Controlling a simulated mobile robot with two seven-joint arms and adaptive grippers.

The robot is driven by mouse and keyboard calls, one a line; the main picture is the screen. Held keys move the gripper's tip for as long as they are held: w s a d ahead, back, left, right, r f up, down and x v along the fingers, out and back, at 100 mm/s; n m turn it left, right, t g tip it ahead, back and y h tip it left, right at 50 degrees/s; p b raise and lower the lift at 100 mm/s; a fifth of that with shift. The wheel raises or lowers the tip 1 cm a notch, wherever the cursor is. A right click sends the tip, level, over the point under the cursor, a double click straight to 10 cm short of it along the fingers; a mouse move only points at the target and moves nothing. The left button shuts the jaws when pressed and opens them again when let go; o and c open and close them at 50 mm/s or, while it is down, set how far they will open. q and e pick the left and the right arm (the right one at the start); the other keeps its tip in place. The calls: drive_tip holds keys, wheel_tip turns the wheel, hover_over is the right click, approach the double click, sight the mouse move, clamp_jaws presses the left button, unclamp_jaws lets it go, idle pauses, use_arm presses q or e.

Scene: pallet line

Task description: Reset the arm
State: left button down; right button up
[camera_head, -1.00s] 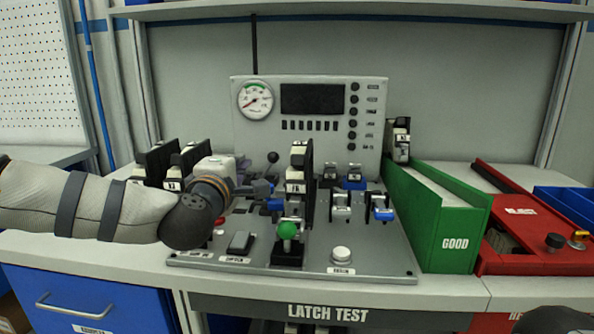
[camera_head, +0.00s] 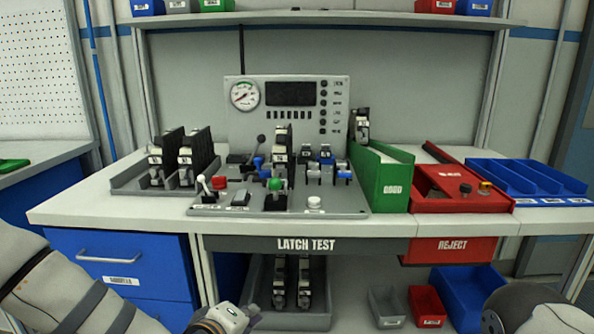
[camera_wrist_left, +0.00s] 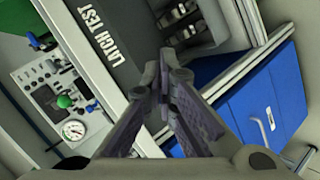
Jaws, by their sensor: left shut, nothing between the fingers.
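My left gripper (camera_wrist_left: 165,88) is shut and empty in the left wrist view, its two fingers meeting at the tips. In the head view, the left arm comes in at the lower left and the left gripper (camera_head: 246,312) is low, in front of the bench and below its top edge. It is clear of the latch test fixture (camera_head: 335,205), which stands on the bench with a green knob (camera_head: 275,184), a gauge (camera_head: 244,96) and a dark display. Part of my right arm shows at the lower right edge; its gripper is out of sight.
Dark units stand in a grey tray (camera_head: 125,187) left of the fixture. A green GOOD bin (camera_head: 394,190) and a red reject box (camera_head: 460,200) are to its right. Blue drawers (camera_head: 130,265) sit under the bench on the left. A lower shelf tray (camera_head: 290,321) holds two units.

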use_arm(q)
drive_tip(key=s+a+f+m+g, duration=0.1)
drive_tip(key=s+f+m+g, duration=0.25)
drive_tip(key=s+f, duration=0.55)
drive_tip(key=s+a+f+m+g, duration=0.2)
drive_tip(key=s+f+g, duration=0.3)
drive_tip(key=s, duration=0.8)
drive_tip(key=s+a+f+m+g+y+p, duration=0.1)
drive_tip(key=s+a, duration=0.4)
drive_tip(key=s, duration=0.7)
drive_tip(key=s+a+f+m+g+y, duration=0.1)
drive_tip(key=s+a+m+g+y, duration=0.1)
drive_tip(key=s, duration=1)
drive_tip(key=a+m+g, duration=0.1)
drive_tip(key=a+g, duration=0.1)
drive_tip(key=a, duration=0.1)
drive_tip(key=shift+a+y+p, duration=0.2)
drive_tip(key=shift+y+p, duration=0.1)
drive_tip(key=shift+p, duration=0.05)
use_arm(e)
drive_tip(key=shift+w+r+t, duration=0.25)
drive_tip(key=shift+w+r, duration=0.2)
drive_tip(key=shift+r, duration=0.15)
drive_tip(key=shift+w+r+t, duration=0.25)
drive_tip(key=shift+w+r, duration=0.15)
drive_tip(key=shift+r, duration=0.2)
use_arm(q)
drive_tip(key=c, duration=2.4)
unclamp_jaws()
